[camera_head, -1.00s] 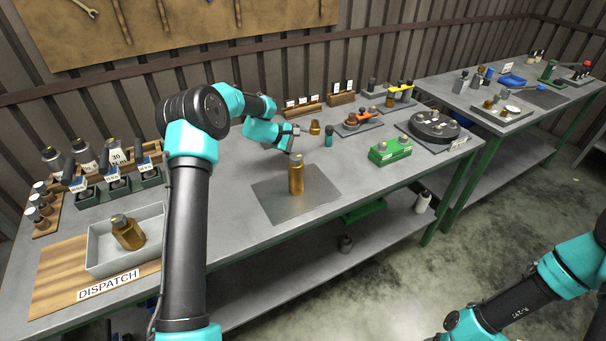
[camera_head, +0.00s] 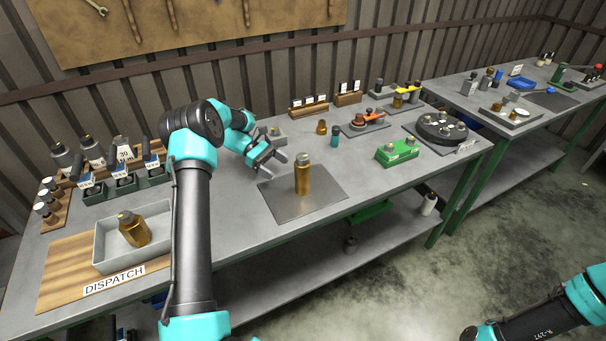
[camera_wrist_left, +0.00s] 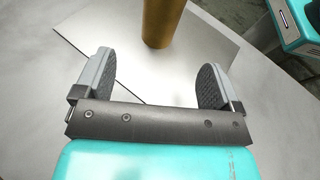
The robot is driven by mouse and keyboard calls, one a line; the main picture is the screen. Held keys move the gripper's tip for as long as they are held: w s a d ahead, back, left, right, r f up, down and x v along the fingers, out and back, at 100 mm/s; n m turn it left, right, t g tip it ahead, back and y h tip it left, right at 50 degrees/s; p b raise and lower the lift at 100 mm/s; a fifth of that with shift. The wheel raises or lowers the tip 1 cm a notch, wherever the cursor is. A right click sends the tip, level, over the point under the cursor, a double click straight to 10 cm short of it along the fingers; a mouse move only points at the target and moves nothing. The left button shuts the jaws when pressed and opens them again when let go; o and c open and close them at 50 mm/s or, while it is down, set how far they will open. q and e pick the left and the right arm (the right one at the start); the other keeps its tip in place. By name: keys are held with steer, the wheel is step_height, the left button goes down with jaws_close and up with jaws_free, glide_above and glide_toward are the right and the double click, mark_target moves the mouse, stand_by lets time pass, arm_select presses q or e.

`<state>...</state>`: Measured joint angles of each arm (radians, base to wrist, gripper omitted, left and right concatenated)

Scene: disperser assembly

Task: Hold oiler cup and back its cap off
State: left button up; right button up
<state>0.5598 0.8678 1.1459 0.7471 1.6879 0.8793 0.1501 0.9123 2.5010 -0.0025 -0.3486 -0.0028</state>
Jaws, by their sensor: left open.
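A brass oiler cup (camera_head: 303,181) with a grey cap (camera_head: 303,158) stands upright on a grey metal plate (camera_head: 326,205) in the middle of the bench. My left gripper (camera_head: 279,166) is open and empty, a little to the left of the cup and low over the bench. In the left wrist view the cup's brass body (camera_wrist_left: 163,20) shows ahead of the open fingers (camera_wrist_left: 156,82), apart from them; its cap is out of that frame. My right gripper is not in view; only part of my right arm shows at the lower right.
A grey tray (camera_head: 101,245) with another brass cup (camera_head: 134,229) stands on a wooden board marked DISPATCH at left. Behind are a small brass part (camera_head: 321,127) and a teal bottle (camera_head: 335,136). A green block (camera_head: 397,153) lies to the right.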

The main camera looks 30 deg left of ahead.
mark_target(299, 182)
arm_select(q)
steer(key=shift+d, duration=0.15)
steer(key=shift+x, duration=5)
steer(key=shift+f, duration=0.1)
steer(key=shift+c, duration=0.2)
steer(key=c, duration=1.4)
steer(key=shift+o, duration=0.2)
